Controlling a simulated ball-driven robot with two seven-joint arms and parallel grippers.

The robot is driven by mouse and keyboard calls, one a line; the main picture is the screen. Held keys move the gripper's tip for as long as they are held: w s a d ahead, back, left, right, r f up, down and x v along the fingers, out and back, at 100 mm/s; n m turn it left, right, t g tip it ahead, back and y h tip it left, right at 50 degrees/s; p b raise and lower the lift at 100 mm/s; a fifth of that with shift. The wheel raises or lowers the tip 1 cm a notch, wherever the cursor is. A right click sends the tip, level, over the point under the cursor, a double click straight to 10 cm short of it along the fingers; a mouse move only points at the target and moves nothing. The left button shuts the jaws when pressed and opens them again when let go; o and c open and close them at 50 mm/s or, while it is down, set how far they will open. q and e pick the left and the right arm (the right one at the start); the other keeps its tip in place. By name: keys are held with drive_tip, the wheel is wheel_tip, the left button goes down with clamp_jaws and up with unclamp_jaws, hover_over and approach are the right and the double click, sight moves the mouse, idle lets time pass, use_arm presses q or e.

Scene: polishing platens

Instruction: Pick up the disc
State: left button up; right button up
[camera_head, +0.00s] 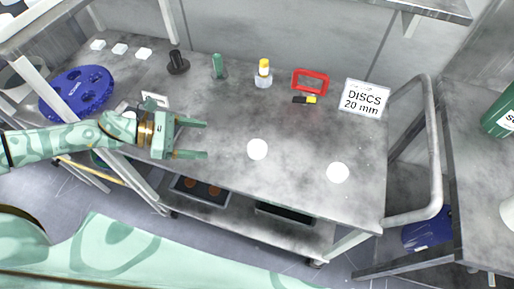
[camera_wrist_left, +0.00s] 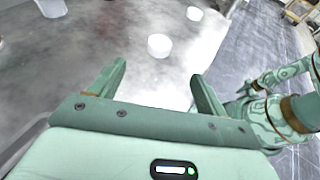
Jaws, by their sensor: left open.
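Two white round discs lie on the grey metal cart top in the head view. The nearer-to-gripper disc (camera_head: 257,149) is right of my left gripper, and the other disc (camera_head: 338,173) lies farther right near the front edge. My left gripper (camera_head: 206,139) is open and empty, its fingers pointing right toward the first disc, with a gap between them. In the left wrist view one white disc (camera_wrist_left: 159,45) shows ahead of the open fingers (camera_wrist_left: 160,82), and another disc (camera_wrist_left: 194,14) lies beyond it.
A sign reading "DISCS 20 mm" (camera_head: 364,98) stands at the back right. A red frame (camera_head: 310,81), a yellow-topped bottle (camera_head: 264,73), a green object (camera_head: 218,66) and a black object (camera_head: 177,62) line the back. A blue holed plate (camera_head: 77,93) lies left. The cart's handle (camera_head: 431,150) rises right.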

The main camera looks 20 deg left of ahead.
use_arm(q)
approach(254, 147)
drive_tip(key=d, duration=0.1)
drive_tip(key=w+d, duration=0.1)
drive_tip(key=d, duration=0.1)
drive_tip(key=shift+w+f, duration=0.15)
drive_tip(key=shift+w, duration=0.05)
drive_tip(key=x, duration=0.3)
drive_tip(key=f+x, duration=0.1)
drive_tip(key=x, duration=0.2)
drive_tip(key=shift+s+a+b, duration=0.1)
drive_tip(key=shift+b, duration=0.2)
drive_tip(key=c, duration=1.2)
